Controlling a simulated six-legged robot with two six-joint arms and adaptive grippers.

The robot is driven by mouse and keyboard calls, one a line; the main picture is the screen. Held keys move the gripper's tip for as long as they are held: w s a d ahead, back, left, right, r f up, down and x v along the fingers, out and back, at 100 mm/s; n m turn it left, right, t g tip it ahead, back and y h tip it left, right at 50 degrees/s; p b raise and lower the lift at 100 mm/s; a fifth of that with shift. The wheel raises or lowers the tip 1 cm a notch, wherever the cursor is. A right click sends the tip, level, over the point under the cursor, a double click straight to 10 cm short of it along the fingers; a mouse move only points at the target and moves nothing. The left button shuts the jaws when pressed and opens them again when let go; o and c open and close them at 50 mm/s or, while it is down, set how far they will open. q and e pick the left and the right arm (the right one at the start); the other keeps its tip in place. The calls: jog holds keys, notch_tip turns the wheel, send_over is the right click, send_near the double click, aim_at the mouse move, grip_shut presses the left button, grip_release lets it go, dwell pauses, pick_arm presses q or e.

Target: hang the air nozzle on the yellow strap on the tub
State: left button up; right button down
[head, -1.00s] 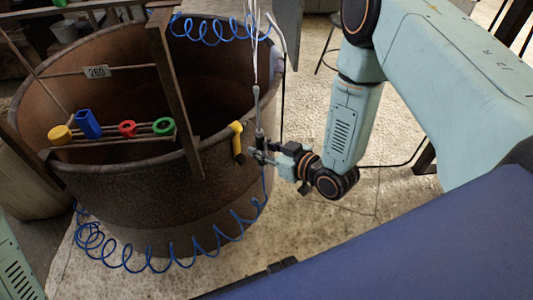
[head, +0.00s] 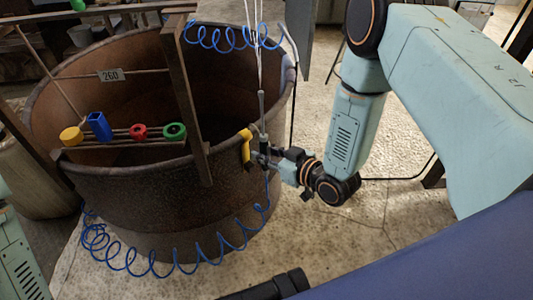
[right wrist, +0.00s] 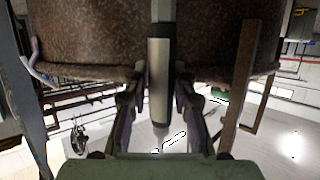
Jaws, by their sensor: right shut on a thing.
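The air nozzle (head: 262,108) is a slim grey rod, roughly upright, just outside the tub's near right rim. My right gripper (head: 262,156) is shut on its lower part. In the right wrist view the nozzle (right wrist: 158,75) runs upright between the two fingers (right wrist: 158,110). The yellow strap (head: 246,146) hangs over the rim of the rusty tub (head: 125,185), just left of the nozzle. The head view does not settle whether nozzle and strap touch. The tub's wall also fills the top of the right wrist view (right wrist: 85,35). My left gripper is not in view.
A coiled blue hose (head: 180,265) loops around the tub's foot; another blue coil (head: 225,38) hangs behind. A brown upright post (head: 188,100) crosses the rim left of the strap.

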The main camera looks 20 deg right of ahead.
jog(key=shift+w+a, duration=0.1)
jog(key=shift+w, duration=0.1)
jog(key=w, duration=0.1)
jog(key=w+a+b, duration=0.1)
jog(key=w, duration=0.1)
jog(key=shift+w+a+r, duration=0.1)
jog(key=shift+w+a, duration=0.05)
dwell(0.8)
jog(key=shift+w+r, duration=0.2)
jog(key=shift+r, duration=0.1)
dwell(0.4)
jog(key=shift+f, duration=0.25)
jog(key=shift+s+f+b, duration=0.15)
jog(key=shift+f+b, duration=0.5)
jog(key=shift+f, duration=0.55)
jog(key=shift+f, duration=0.15)
jog(key=shift+f+b, duration=0.6)
jog(key=shift+f, duration=0.2)
